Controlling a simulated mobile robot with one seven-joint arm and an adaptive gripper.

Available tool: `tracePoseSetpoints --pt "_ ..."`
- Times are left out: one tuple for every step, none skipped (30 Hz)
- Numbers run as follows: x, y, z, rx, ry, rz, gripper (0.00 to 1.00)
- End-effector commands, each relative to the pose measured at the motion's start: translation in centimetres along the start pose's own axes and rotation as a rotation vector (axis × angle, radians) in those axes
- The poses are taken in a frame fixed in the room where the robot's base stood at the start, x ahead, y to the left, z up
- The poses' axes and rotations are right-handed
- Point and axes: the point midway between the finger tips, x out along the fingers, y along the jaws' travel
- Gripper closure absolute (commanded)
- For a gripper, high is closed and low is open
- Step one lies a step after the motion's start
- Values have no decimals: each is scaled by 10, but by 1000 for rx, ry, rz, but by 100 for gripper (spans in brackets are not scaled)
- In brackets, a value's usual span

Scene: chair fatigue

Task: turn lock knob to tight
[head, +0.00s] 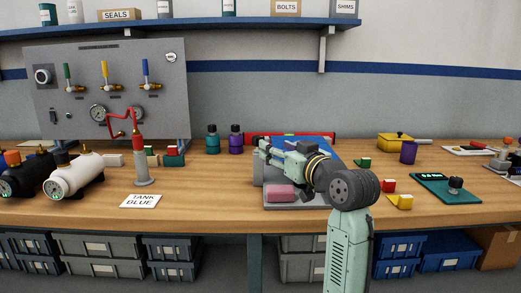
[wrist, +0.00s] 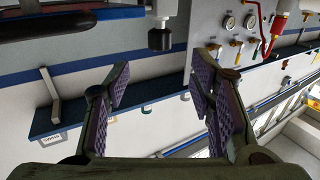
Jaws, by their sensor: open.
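My gripper (head: 268,152) is over the middle of the bench, in front of a grey and blue fixture, with its fingers apart and pointing left and away. In the wrist view the two purple-padded fingers (wrist: 160,85) stand wide open with nothing between them. A black cylindrical knob (wrist: 160,39) on a grey mount shows beyond the fingertips at the top of the wrist view, apart from them. I cannot tell for sure that it is the lock knob. No tight marking is readable. My gripper and arm hide much of the fixture in the head view.
A pink block (head: 280,192) lies on a grey plate in front of the gripper. A red hose stand (head: 142,165) and a valve panel (head: 105,95) are left. A teal board with a black knob (head: 455,183) is right.

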Motion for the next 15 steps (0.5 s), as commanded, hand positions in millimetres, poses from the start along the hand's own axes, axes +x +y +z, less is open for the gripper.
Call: tracePoseSetpoints --pt "5 0 -1 1 -3 -2 50" --pt "9 -1 -2 0 -3 -3 50" --pt "14 -1 -2 0 -4 -3 50" --pt "20 -1 -2 0 -4 -4 50" --pt "25 -2 -2 0 -3 -3 50" --pt "32 -1 -3 0 -3 -3 50" --pt "39 -1 -3 1 -3 -3 50" --pt "45 -2 -3 0 -3 -3 50" --pt "53 -2 -3 0 -3 -3 50" --pt "58 -2 -3 0 -3 -3 50" --pt "64 -1 -3 0 -3 -3 50" --pt "71 -2 -3 0 -2 -3 50" --pt "76 -2 -3 0 -3 -2 50" --pt "81 -2 -2 -1 -2 -2 50" --pt "87 -1 -2 0 -2 -2 50"
